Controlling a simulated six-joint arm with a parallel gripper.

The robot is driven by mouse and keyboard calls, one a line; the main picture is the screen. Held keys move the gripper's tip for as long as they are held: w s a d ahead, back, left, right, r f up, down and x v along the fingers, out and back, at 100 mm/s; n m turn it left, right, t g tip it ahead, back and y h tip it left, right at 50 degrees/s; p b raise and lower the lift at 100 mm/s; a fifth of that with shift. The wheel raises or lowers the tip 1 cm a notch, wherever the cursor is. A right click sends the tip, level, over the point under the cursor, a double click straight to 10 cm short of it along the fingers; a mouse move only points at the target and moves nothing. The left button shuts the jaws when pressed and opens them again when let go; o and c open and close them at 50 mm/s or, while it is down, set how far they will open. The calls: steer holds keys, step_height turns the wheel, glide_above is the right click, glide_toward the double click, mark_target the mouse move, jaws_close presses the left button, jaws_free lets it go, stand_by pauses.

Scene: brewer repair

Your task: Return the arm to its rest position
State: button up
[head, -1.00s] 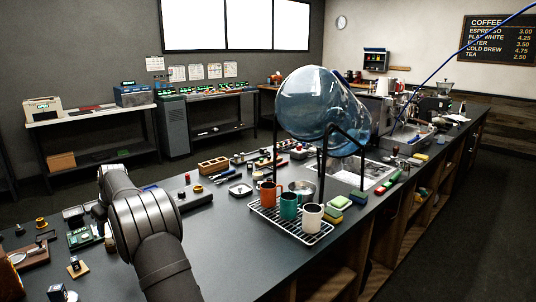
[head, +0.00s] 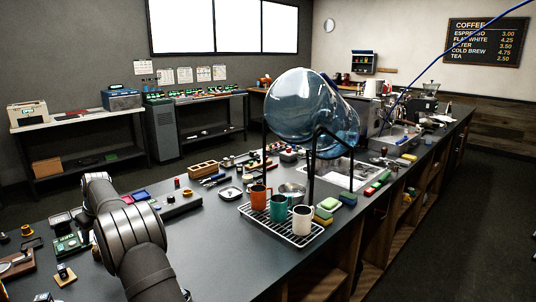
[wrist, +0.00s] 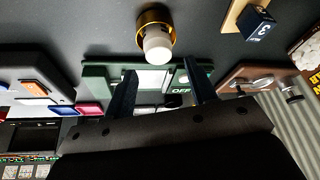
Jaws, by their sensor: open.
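My gripper (wrist: 158,82) is open and empty in the wrist view, its two dark fingers spread apart. A green device marked OFF (wrist: 97,72) lies behind the fingers; a gap between fingers and device cannot be judged. In the head view my dark arm (head: 135,238) reaches over the counter at the lower left. The gripper itself is hidden there by the arm. The green device (head: 69,243) shows just left of the arm.
A brass piece with a white top (wrist: 156,36) and a numbered block (wrist: 257,23) are close by. A rack (head: 283,233) with three mugs stands right of the arm. A large blue bottle (head: 305,108) rests on a stand. The counter front (head: 225,265) is clear.

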steer(key=shift+f, duration=0.55)
step_height(320, 180, down, 3)
steer(key=shift+r, duration=0.1)
steer(key=v, duration=1.2)
steer(key=x, duration=1.1)
steer(key=shift+a, duration=0.2)
step_height(320, 180, up, 4)
steer(key=shift+f, duration=0.2)
steer(key=w+d+r, duration=0.3)
steer(key=d+r, duration=0.4)
steer(key=d, duration=0.4)
steer(key=s+a+n+g, duration=0.2)
steer(key=s+a+n, duration=0.3)
steer(key=s, duration=0.8)
steer(key=s+a+n+g, duration=0.1)
steer(key=s+a+n, duration=0.2)
steer(key=s+a, duration=0.8)
steer(key=s+a+f, duration=0.5)
steer(key=s+f, duration=0.2)
steer(key=s, duration=0.2)
steer(key=shift+a, duration=0.15)
steer(key=shift+w, duration=0.1)
